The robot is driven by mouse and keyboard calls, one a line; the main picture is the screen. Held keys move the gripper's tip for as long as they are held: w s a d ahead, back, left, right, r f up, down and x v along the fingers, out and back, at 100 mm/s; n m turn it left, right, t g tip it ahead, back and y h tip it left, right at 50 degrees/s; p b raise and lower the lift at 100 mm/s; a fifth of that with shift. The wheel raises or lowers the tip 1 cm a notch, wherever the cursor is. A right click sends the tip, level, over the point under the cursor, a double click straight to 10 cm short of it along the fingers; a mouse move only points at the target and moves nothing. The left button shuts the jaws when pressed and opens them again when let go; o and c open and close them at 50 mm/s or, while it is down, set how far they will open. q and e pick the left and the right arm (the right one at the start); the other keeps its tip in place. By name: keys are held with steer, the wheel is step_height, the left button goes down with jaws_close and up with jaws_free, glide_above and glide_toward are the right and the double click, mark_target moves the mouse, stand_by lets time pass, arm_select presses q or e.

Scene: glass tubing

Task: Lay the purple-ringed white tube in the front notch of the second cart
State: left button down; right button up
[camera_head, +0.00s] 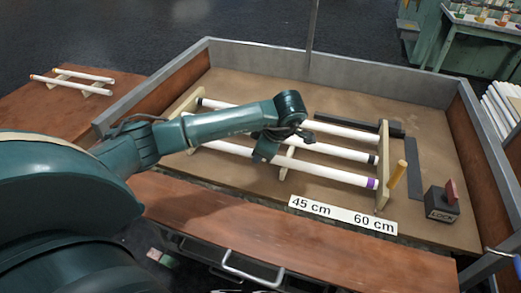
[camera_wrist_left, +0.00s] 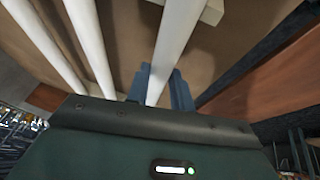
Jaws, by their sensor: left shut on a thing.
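The purple-ringed white tube (camera_head: 335,174) is the front one of three white tubes across a pale wooden rack in the grey-rimmed cart (camera_head: 250,181). Its purple ring is at its right end, against the notched right rail (camera_head: 383,150); I cannot tell whether that end is seated in a notch. The left rail (camera_head: 186,108) is partly covered by my arm. My left gripper (camera_head: 266,150) is shut on the tube near its middle. In the left wrist view the fingers (camera_wrist_left: 167,88) close around a white tube (camera_wrist_left: 172,40). My right gripper is not in view.
The back tube (camera_head: 345,131) and black-ended middle tube (camera_head: 330,149) lie close behind. An orange peg (camera_head: 397,175), a dark bar (camera_head: 412,165) and a lock block (camera_head: 442,206) stand right of the rack. Two orange-ended tubes (camera_head: 65,81) rest on the left table.

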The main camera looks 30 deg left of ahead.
arm_select(q)
steer(key=shift+f, duration=0.15)
steer(key=c, duration=1.2)
jaws_free()
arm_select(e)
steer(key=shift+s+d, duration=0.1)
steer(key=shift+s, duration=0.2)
